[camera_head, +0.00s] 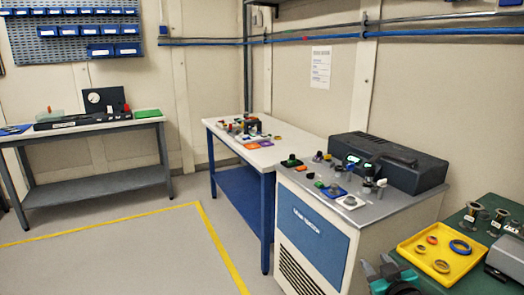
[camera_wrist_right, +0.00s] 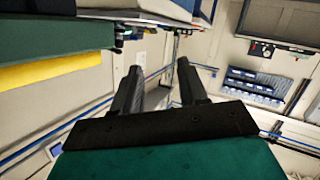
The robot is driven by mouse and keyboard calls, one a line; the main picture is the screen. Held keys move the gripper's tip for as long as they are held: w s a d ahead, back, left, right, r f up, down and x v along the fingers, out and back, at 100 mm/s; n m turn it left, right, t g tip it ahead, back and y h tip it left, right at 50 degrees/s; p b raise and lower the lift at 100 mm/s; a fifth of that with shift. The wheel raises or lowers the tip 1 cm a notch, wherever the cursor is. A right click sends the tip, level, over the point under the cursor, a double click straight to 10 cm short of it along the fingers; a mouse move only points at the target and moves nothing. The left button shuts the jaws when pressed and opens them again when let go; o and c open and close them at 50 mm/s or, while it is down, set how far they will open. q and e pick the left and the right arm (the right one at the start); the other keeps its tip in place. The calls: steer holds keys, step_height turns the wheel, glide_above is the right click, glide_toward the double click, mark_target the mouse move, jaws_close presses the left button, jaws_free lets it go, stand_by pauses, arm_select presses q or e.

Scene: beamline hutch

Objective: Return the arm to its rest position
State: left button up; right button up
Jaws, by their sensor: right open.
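My right gripper (camera_head: 387,267) shows at the bottom of the head view, beside the near left corner of the green-topped table (camera_head: 478,205). In the right wrist view its two dark fingers (camera_wrist_right: 157,85) stand apart with nothing between them. The right gripper is open and empty. My left gripper is in neither view.
A yellow tray (camera_head: 421,273) with several rings stands on the green table close to my right gripper. Left of it is a white and blue cabinet (camera_head: 312,236) with small parts and a dark instrument (camera_head: 392,162) on top. The floor at left is clear.

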steer(key=s+a+f+g, duration=0.1)
steer(key=s+a+f, duration=0.2)
steer(key=s, duration=0.6)
steer(key=s+a+f+g+y, duration=0.1)
steer(key=s+a+f+g, duration=0.1)
steer(key=s+f, duration=0.4)
steer(key=s+a+f+m+g, duration=0.1)
steer(key=s+a+f, duration=0.4)
steer(key=s, duration=0.7)
steer(key=shift+s+g+y, duration=0.3)
steer(key=shift+y, duration=0.1)
